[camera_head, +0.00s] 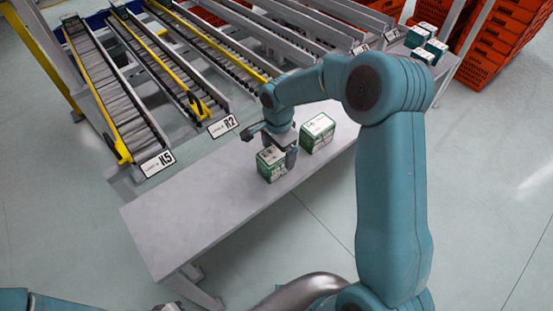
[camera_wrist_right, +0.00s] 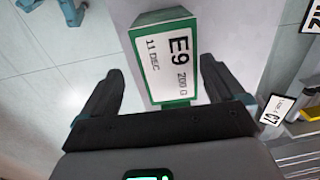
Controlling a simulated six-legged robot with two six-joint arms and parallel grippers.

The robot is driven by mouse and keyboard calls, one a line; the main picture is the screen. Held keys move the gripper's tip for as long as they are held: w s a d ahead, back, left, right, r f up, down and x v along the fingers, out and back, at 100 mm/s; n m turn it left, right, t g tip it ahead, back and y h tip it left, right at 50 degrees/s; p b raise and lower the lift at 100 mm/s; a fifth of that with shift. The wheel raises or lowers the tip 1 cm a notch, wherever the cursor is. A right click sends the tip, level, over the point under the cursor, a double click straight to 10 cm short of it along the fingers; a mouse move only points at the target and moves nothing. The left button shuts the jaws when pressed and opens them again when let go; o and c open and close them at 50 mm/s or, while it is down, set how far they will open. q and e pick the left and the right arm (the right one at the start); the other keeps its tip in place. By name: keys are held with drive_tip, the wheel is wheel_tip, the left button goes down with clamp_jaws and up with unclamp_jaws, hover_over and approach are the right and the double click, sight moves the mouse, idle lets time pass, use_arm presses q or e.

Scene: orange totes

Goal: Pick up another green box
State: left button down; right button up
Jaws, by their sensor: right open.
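A green and white box (camera_head: 271,164) stands on the grey table (camera_head: 185,207), just below my right gripper (camera_head: 270,146) in the head view. A second green and white box (camera_head: 317,132) stands to its right, beyond the gripper. In the wrist view, my right gripper (camera_wrist_right: 163,70) is open. Its two dark fingers lie on either side of a green box (camera_wrist_right: 166,52) with a white label reading "E9 200 G" and "11 DEC". Gaps show between fingers and box. My left gripper is not visible; only part of that arm shows at bottom left.
Several more green boxes (camera_head: 424,54) stand at the table's far right end. Roller lanes with yellow rails (camera_head: 97,90) line the table's back edge, with a label R2 (camera_head: 223,127) and a label K5 (camera_head: 157,163). Orange totes (camera_head: 495,45) are stacked at right. The table's left part is clear.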

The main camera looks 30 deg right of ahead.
drive_tip(key=f, duration=0.2)
drive_tip(key=w+f+p, duration=0.1)
drive_tip(key=f, duration=0.1)
drive_tip(key=shift+w+a+f, duration=0.1)
drive_tip(key=shift+a+f, duration=0.05)
drive_tip(key=shift+f, duration=0.4)
drive_tip(key=shift+s, duration=0.25)
drive_tip(key=shift+w+f, duration=0.1)
drive_tip(key=shift+w, duration=0.15)
drive_tip(key=c, duration=0.4)
drive_tip(key=shift+f, duration=0.1)
drive_tip(key=c, duration=0.6)
drive_tip(key=shift+c, duration=0.7)
